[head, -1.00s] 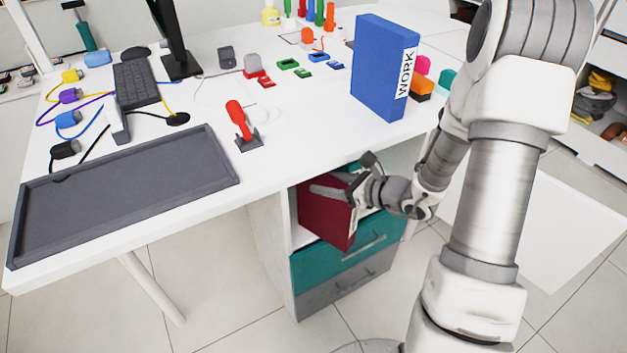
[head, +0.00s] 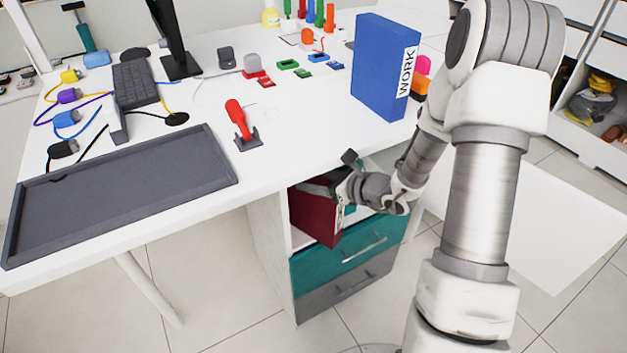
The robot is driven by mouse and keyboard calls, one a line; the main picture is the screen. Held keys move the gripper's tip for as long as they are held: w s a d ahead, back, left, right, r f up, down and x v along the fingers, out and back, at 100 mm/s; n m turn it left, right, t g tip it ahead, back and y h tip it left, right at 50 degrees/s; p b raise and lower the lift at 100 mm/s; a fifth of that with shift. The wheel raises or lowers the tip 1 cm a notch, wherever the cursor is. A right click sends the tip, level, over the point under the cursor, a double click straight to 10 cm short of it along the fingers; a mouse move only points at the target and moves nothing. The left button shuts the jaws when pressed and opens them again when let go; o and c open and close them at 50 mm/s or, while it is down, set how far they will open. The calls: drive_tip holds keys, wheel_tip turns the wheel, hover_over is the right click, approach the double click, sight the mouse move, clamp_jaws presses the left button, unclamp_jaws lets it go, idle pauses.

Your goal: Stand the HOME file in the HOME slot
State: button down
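A dark red file (head: 312,217) stands upright in the open compartment under the desk, partly sticking out at the front. A white label shows as a sliver on its spine, too small and covered to read, so I cannot confirm it says HOME. My gripper (head: 325,188) is at the file's upper front; one grey finger lies along its left face. The other finger is hidden behind the file and wrist. The file appears held between them. The compartment floor behind the file is mostly hidden.
A blue file labelled WORK (head: 382,65) stands on the desk (head: 290,140) above the compartment. A teal drawer (head: 345,248) and a grey drawer (head: 345,287) are shut below it. A dark tray (head: 120,190) and red-handled tool (head: 239,122) lie left. Floor is clear in front.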

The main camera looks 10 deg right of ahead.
drive_tip(key=shift+f+b, duration=0.65)
drive_tip(key=shift+b, duration=0.05)
drive_tip(key=shift+c, duration=1.1)
unclamp_jaws()
drive_tip(key=shift+s+f, duration=0.2)
drive_tip(key=shift+s, duration=0.05)
drive_tip(key=r+p+v, duration=0.1)
drive_tip(key=p+v, duration=0.3)
drive_tip(key=v, duration=0.8)
drive_tip(key=shift+w+r, duration=0.2)
drive_tip(key=shift+r, duration=0.1)
